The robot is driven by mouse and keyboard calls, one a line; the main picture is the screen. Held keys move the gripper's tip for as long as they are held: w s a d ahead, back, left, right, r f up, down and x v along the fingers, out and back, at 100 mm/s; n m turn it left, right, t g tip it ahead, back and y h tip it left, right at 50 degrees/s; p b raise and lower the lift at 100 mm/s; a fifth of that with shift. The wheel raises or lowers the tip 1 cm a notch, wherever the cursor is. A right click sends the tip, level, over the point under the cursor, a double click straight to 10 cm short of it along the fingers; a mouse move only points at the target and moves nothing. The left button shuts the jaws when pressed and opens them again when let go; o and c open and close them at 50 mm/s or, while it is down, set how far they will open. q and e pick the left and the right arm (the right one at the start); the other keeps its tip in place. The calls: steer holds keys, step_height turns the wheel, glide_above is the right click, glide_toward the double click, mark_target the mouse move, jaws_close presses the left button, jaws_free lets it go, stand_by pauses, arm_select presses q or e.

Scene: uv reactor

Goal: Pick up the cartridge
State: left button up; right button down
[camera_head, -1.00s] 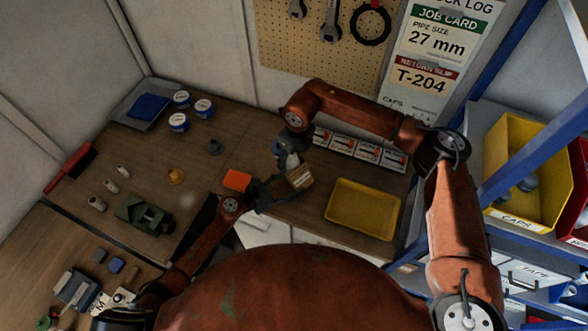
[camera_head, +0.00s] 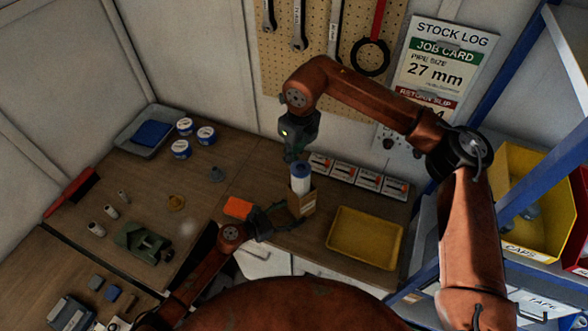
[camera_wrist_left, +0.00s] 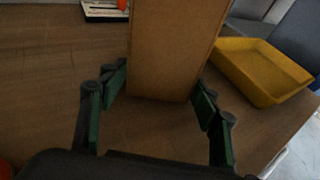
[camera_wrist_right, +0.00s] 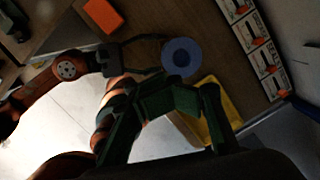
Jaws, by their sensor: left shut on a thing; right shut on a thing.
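The cartridge (camera_head: 300,178), a white cylinder with a blue top, stands upright and sticks partly out of an open cardboard box (camera_head: 302,205). Its lower part is hidden in the box. My left gripper (camera_head: 276,219) is shut on the box from the left; in the left wrist view its fingers lie along both sides of the box (camera_wrist_left: 172,50). My right gripper (camera_head: 295,155) points down at the top of the cartridge and is shut on it, though the contact is hard to see. In the right wrist view the cartridge's round blue end (camera_wrist_right: 181,57) shows just beyond the fingers.
A yellow tray (camera_head: 365,238) lies right of the box. Several small boxes (camera_head: 343,171) line the wall behind. An orange block (camera_head: 238,207) lies left of the box. A green vise-like tool (camera_head: 143,242) and tape rolls (camera_head: 181,149) stand further left.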

step_height(320, 180, up, 2)
steer(key=shift+r, duration=0.1)
steer(key=c, duration=0.6)
jaws_free()
stand_by(0.4)
steer(key=shift+o, duration=0.2)
